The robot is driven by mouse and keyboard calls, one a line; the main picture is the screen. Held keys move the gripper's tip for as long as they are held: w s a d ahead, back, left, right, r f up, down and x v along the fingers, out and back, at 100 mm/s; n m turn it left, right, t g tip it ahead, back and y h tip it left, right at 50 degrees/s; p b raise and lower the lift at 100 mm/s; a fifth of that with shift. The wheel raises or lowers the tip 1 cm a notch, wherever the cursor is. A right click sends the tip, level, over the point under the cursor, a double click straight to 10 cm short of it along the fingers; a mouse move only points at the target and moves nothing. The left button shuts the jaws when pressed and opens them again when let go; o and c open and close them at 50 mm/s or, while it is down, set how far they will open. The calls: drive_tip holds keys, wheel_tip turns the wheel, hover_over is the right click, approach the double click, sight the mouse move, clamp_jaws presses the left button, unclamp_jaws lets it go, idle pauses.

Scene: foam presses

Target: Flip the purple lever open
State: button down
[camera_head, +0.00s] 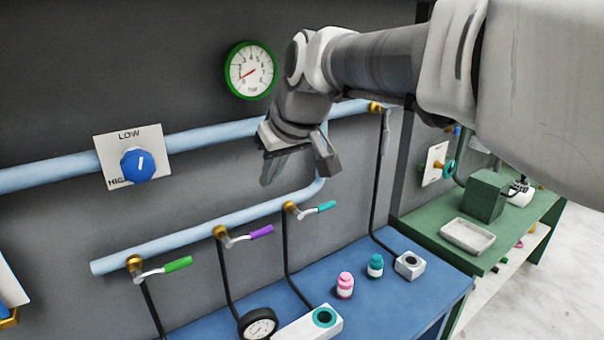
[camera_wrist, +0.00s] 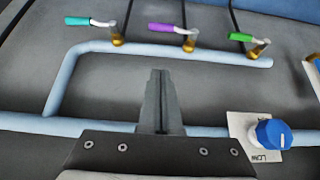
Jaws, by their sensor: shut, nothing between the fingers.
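The purple lever (camera_head: 250,235) sits on the lower light-blue pipe, between the green lever (camera_head: 165,269) and the teal lever (camera_head: 312,210). Its metal arm points right from a brass fitting, with the purple grip at the end. In the wrist view the purple lever (camera_wrist: 168,28) is near the top centre, seen upside down. My gripper (camera_head: 325,165) is in front of the wall, above the purple lever and apart from it. In the wrist view my gripper (camera_wrist: 158,75) has its fingers together and empty, pointing toward the lower pipe.
A blue dial (camera_head: 138,166) on a white LOW/HIGH plate is on the upper pipe at left. A green-rimmed gauge (camera_head: 250,70) hangs above. The blue bench (camera_head: 400,300) below holds a pink bottle (camera_head: 345,285), a teal bottle (camera_head: 375,266) and a black gauge (camera_head: 258,325).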

hover_over(252, 236)
drive_tip(key=w+d, duration=0.1)
drive_tip(key=d, duration=0.1)
wheel_tip(252, 236, down, 7)
drive_tip(key=shift+w+a+f, duration=0.1)
drive_tip(key=shift+f, duration=2.25)
drive_tip(key=shift+d+f, duration=0.1)
drive_tip(key=shift+d, duration=0.1)
